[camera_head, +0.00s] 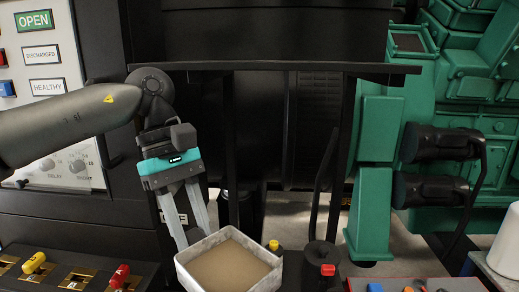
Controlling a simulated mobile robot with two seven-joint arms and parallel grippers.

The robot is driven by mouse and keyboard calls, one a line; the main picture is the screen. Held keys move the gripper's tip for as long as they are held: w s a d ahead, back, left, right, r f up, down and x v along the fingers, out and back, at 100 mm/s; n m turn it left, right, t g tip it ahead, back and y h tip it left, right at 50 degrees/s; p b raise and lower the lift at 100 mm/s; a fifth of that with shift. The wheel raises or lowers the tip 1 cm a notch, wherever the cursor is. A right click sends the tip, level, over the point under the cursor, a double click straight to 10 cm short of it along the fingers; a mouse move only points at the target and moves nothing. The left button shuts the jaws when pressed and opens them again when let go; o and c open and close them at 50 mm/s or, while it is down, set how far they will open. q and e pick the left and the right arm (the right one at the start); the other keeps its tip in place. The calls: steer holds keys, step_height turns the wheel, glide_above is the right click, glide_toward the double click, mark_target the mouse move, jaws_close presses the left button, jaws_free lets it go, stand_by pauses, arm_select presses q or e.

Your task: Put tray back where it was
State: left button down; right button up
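The tray (229,264) is a square, pale-walled container with a flat brown inside, at the bottom centre of the head view. Its near edge is cut off by the frame. My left gripper (195,236) comes down from the upper left to the tray's back-left wall. Its two pale fingers stand apart, with a small grey piece between their tips at the tray's rim, and appear closed on it. The lowest fingertip parts are hidden by the rim. My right gripper is not in view.
A panel with yellow (34,263) and red (119,276) switches lies left of the tray. A red-topped knob (327,270) stands to its right. A black ledge (280,67) spans behind. Green machinery (375,215) and a white cylindrical object (507,245) are at right.

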arm_select(q)
steer(key=s+a+f+m+y+b, duration=0.1)
steer(key=s+f+m, duration=0.1)
steer(key=f, duration=0.4)
steer(key=s+a+f+m+g+y+b, duration=0.1)
steer(key=a+f+m+b, duration=0.1)
steer(key=f+m, duration=0.2)
steer(key=s+a+f+m+y+b, duration=0.1)
steer(key=s+a+f+m, duration=0.1)
steer(key=f, duration=0.6)
steer(key=shift+s+a+m, duration=0.2)
steer(key=shift+s+m, duration=0.1)
steer(key=shift+m, duration=0.3)
steer(key=shift+r, duration=0.2)
steer(key=shift+a+f, duration=0.1)
stand_by(0.9)
